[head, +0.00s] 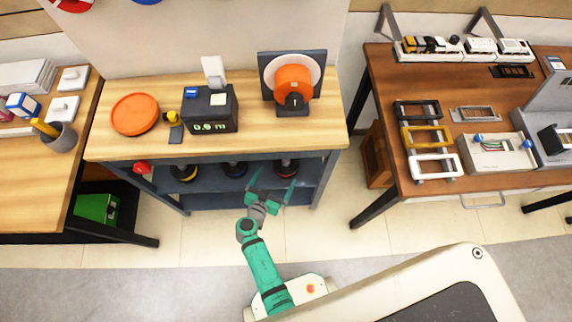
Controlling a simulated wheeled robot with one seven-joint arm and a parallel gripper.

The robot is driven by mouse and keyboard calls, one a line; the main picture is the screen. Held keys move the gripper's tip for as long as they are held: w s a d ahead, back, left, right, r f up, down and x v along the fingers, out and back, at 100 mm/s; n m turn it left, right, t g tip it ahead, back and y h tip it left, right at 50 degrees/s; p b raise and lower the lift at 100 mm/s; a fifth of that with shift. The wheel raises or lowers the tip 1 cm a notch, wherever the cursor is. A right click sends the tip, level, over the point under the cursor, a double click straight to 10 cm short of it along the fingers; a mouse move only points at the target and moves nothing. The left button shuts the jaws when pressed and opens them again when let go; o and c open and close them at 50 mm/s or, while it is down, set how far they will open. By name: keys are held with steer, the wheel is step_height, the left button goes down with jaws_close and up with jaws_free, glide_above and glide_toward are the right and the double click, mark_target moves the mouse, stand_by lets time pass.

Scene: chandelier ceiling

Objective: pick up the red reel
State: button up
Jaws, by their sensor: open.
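A yellow-marked reel (185,173) and a blue-marked reel (234,169) stand left on the same shelf. A red object (142,167) is at its left end. The workbench top (180,150) overhangs the shelf. An orange-fronted device (293,80) stands on it. Floor (215,235) in front is clear.

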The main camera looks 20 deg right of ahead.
mark_target(284, 163)
steer(key=x, duration=0.5)
steer(key=shift+w+d+r, duration=0.1)
steer(key=shift+w+d, duration=0.05)
steer(key=shift+d, duration=0.05)
steer(key=shift+x, duration=2.9)
steer(key=shift+d, duration=0.15)
steer(key=c, duration=1.2)
steer(key=shift+r, duration=0.15)
